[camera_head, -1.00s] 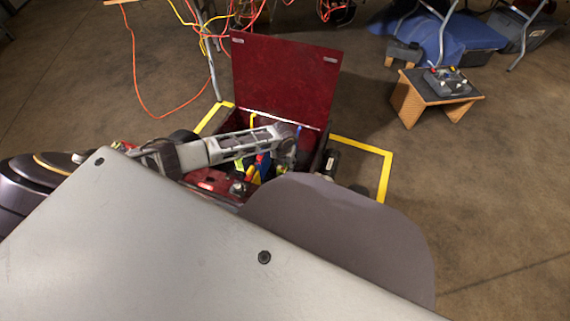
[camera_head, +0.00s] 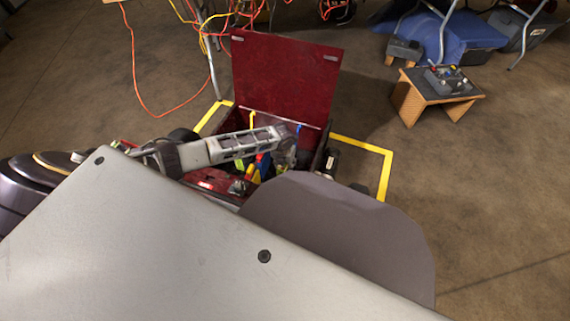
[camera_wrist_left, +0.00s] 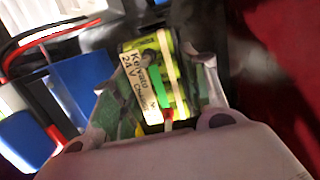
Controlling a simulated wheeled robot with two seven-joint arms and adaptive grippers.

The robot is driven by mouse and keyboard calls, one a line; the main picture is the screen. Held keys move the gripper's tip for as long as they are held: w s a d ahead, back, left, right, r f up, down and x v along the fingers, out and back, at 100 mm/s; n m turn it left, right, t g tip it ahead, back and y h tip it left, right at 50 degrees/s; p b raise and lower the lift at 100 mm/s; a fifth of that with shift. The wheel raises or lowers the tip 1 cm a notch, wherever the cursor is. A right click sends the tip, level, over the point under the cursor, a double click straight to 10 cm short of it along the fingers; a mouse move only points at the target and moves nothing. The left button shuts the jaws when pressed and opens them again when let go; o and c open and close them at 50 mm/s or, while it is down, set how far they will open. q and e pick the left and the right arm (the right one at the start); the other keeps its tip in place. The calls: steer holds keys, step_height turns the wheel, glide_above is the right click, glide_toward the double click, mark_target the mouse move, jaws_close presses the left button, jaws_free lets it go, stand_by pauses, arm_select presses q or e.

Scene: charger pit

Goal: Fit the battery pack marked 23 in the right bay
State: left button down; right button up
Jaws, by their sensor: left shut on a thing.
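A yellow-green battery pack (camera_wrist_left: 153,80) with a white label reading "24 V" sits between the fingers of my left gripper (camera_wrist_left: 160,85) in the left wrist view. The gripper is shut on it; I cannot read the number 23. In the head view my left gripper (camera_head: 287,150) is inside the open red box (camera_head: 285,80), pointing down. Its fingertips and the pack are mostly hidden there. I cannot make out the right bay clearly. My right gripper is not in view.
Blue blocks (camera_wrist_left: 82,80) and red and black cables (camera_wrist_left: 45,35) lie left of the gripper in the wrist view. A red wall is close on the right. Yellow tape (camera_head: 388,175) marks the floor around the box. A small wooden stand (camera_head: 435,95) is at right.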

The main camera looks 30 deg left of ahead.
arm_select(q)
steer(key=c, duration=0.9)
jaws_free()
steer(key=shift+w+r, duration=0.1)
steer(key=shift+r, duration=0.05)
steer(key=shift+o, duration=1)
steer(key=shift+s+f, duration=0.2)
step_height(320, 180, up, 12)
steer(key=s, duration=0.1)
steer(key=shift+d, duration=0.1)
